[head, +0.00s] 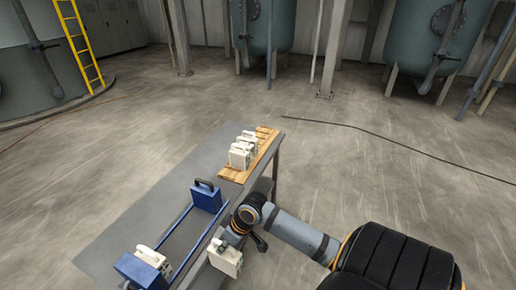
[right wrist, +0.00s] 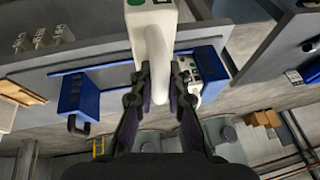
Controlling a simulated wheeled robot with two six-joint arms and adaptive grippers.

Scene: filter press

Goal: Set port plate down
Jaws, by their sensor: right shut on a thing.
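My right gripper (head: 236,236) is shut on the handle of a white port plate (head: 225,262) and holds it upright off the right long edge of the table. In the right wrist view, the fingers (right wrist: 160,88) close on the white handle, and a green dot shows on the plate (right wrist: 150,14). The filter press has a blue far end block (head: 207,196), a blue near end block (head: 138,271) and two blue rails between them. Another white plate (head: 153,257) sits in the press against the near block. My left gripper is not in view.
The grey table (head: 150,205) carries the press. A wooden board (head: 233,174) at its far right end holds several white plates (head: 240,155). The rails between the far block and the seated plate are clear. Tanks and posts stand well behind.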

